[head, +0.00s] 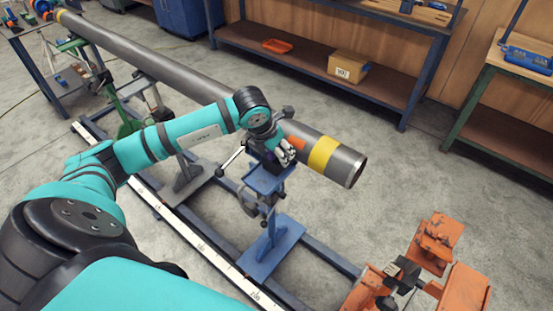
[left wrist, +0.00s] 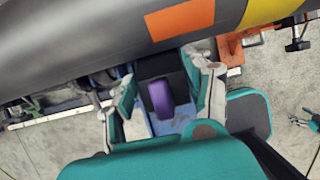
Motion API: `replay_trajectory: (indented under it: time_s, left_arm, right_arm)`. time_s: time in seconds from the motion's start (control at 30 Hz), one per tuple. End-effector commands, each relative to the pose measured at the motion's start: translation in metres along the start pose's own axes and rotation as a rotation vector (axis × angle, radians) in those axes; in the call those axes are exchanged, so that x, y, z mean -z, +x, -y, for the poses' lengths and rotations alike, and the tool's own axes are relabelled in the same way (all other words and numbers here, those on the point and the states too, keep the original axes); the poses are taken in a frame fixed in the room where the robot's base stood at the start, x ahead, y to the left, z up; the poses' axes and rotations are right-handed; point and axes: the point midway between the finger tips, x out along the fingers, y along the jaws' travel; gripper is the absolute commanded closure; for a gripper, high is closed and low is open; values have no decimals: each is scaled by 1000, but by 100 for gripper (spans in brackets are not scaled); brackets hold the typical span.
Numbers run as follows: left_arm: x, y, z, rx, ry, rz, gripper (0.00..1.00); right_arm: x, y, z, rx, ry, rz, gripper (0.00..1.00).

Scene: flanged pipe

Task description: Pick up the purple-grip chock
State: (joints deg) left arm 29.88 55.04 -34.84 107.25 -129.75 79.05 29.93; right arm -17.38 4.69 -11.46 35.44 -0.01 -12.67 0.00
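The purple-grip chock, a dark block with a purple handle (left wrist: 160,98), sits just under the pipe (left wrist: 110,45) on a blue stand (head: 270,240). My left gripper (left wrist: 162,92) has its two teal-padded fingers apart, one on each side of the chock. A gap shows at the left finger; contact at the right finger is unclear. In the head view my left gripper (head: 284,152) is beside the pipe, over the stand, and hides the chock. A small grey and teal part at the right edge of the left wrist view looks like my right gripper (left wrist: 303,121); its opening is unclear.
The long grey pipe has orange and yellow bands near its open end. An orange stand (head: 435,240) is at the lower right. A blue shelf bench (head: 300,60) with a cardboard box (head: 348,66) is behind. A ruled rail (head: 205,248) runs along the floor.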

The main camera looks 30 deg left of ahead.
Motion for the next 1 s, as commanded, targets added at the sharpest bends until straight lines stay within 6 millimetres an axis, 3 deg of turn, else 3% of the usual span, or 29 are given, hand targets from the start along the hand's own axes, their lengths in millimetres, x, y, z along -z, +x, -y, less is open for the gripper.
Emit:
replay_trajectory:
  time_s: [0.03,0.3,0.67,0.87,1.0]
  left_arm:
    - [0,0,0,0,0,0,56]
    - [-1,-1,0,0,0,2,89]
    - [2,-6,-1,-2,0,3,89]
    - [17,-28,-2,-4,1,3,89]
    - [41,-54,-3,-8,4,2,89]
  right_arm:
    - [1,0,-1,-1,0,-2,32]
    - [4,0,-1,-1,1,-7,32]
    - [4,4,-1,-1,1,-7,32]
    - [3,14,0,-1,1,-7,32]
    - [2,27,1,0,1,-8,32]
